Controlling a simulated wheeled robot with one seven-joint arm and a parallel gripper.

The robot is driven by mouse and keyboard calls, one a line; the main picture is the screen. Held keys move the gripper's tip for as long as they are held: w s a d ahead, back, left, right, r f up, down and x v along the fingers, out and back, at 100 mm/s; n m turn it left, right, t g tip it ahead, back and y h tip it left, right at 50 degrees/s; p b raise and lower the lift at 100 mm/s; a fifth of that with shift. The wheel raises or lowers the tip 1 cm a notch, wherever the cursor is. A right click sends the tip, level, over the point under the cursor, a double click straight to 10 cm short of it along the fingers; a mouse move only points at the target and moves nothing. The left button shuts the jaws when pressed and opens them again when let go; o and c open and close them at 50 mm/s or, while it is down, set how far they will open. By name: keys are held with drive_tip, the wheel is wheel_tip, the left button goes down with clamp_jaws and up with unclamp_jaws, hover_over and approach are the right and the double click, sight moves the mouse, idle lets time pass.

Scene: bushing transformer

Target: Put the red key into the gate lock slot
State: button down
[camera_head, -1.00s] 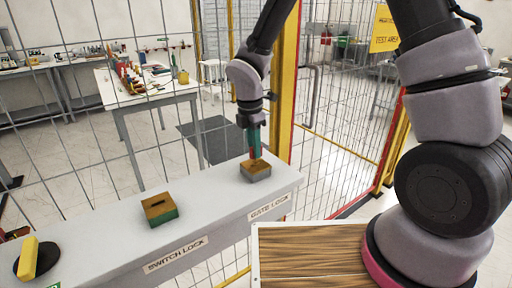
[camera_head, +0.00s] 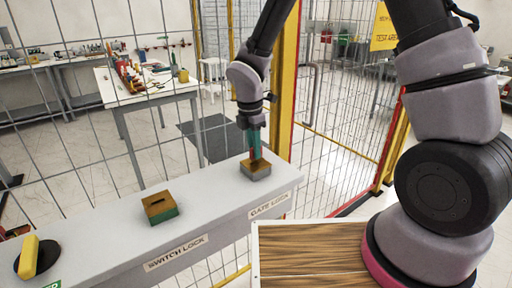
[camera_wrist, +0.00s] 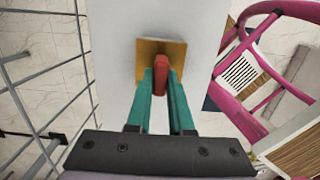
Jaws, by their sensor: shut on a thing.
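My gripper (camera_head: 254,148) has teal fingers and is shut on the red key, directly above the gate lock. In the wrist view the red key (camera_wrist: 161,72) shows between the fingertips (camera_wrist: 161,88). The gate lock (camera_head: 256,172) is a small grey block with a brass top, near the right end of the grey console, above the label GATE LOCK. Its brass top (camera_wrist: 148,58) shows in the wrist view around the key's far end. The key and fingers hide the slot, so I cannot tell how deep the key sits in it.
The switch lock (camera_head: 160,208), a green block with a brass slotted top, is left on the console (camera_head: 215,195). A yellow handle (camera_head: 28,258) on a black disc is at the far left. A wire fence (camera_head: 90,130) runs behind. A wooden-topped surface (camera_head: 310,255) is in front.

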drive_tip(key=shift+f, duration=0.2)
drive_tip(key=c, duration=0.7)
unclamp_jaws()
drive_tip(key=shift+c, duration=0.2)
drive_tip(key=shift+r, duration=0.1)
drive_tip(key=r, duration=1)
drive_tip(key=shift+s+a+r, duration=0.1)
drive_tip(key=shift+s+a, duration=0.15)
drive_tip(key=s+d+r+m+t+y, duration=0.1)
drive_tip(key=s+d+r+m+t, duration=0.2)
drive_tip(key=d+r+m, duration=0.7)
drive_tip(key=s+d+r+m+t+y, duration=0.1)
drive_tip(key=s+d+r+m+t, duration=0.2)
drive_tip(key=s+d+r+m, duration=0.5)
drive_tip(key=d+r+m, duration=0.2)
drive_tip(key=d+m, duration=0.3)
drive_tip(key=m, duration=0.6)
drive_tip(key=shift+s+d+r+t+y, duration=0.2)
drive_tip(key=shift+d+r+t+y, duration=0.1)
drive_tip(key=shift+d+r+y, duration=0.1)
